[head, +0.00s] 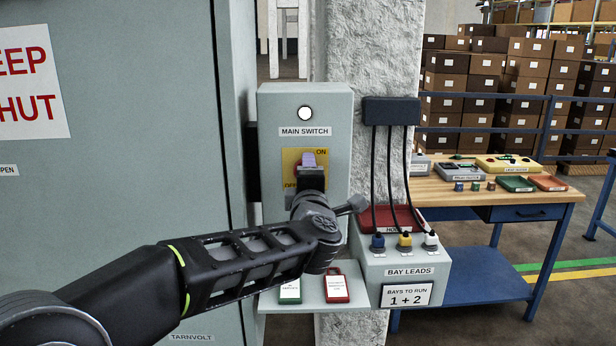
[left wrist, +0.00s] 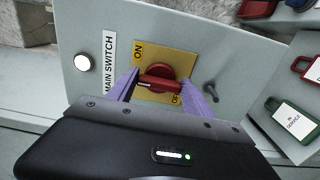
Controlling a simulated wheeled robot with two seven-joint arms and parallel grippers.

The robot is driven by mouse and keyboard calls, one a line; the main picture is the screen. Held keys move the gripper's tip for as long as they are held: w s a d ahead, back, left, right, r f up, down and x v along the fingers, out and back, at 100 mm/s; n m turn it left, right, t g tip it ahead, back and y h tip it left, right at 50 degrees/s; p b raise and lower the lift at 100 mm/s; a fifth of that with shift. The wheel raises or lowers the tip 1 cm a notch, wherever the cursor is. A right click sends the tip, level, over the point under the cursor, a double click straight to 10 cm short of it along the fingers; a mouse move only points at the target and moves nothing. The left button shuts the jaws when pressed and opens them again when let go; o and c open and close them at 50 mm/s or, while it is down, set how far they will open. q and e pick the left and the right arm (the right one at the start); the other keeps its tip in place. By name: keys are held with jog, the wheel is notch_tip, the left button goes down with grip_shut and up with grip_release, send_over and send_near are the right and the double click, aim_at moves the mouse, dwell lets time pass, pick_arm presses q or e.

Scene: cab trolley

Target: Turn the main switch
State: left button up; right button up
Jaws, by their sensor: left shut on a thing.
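The main switch is a red rotary handle (left wrist: 158,82) on a yellow plate (head: 291,156) marked ON and OFF, on a grey panel box (head: 275,110). In the left wrist view the handle's white-marked end points toward the white lamp at the panel's top. My left gripper (head: 309,161) is at the switch; its purple fingers (left wrist: 160,86) stand on either side of the handle, shut on it. In the head view the gripper hides most of the handle and part of the OFF mark. My right gripper is not in view.
A white lamp (head: 305,113) sits above the label. A small dark peg (left wrist: 211,91) sticks out below the switch. Green (head: 290,291) and red (head: 337,288) tags lie on the shelf below. The bay leads box (head: 372,266) and a workbench (head: 455,194) stand to the right.

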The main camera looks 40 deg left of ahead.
pick_arm(q)
jog(key=o, duration=1.4)
jog(key=shift+c, duration=0.2)
jog(key=b+v, duration=0.1)
jog(key=v, duration=0.7)
jog(key=shift+w, duration=0.1)
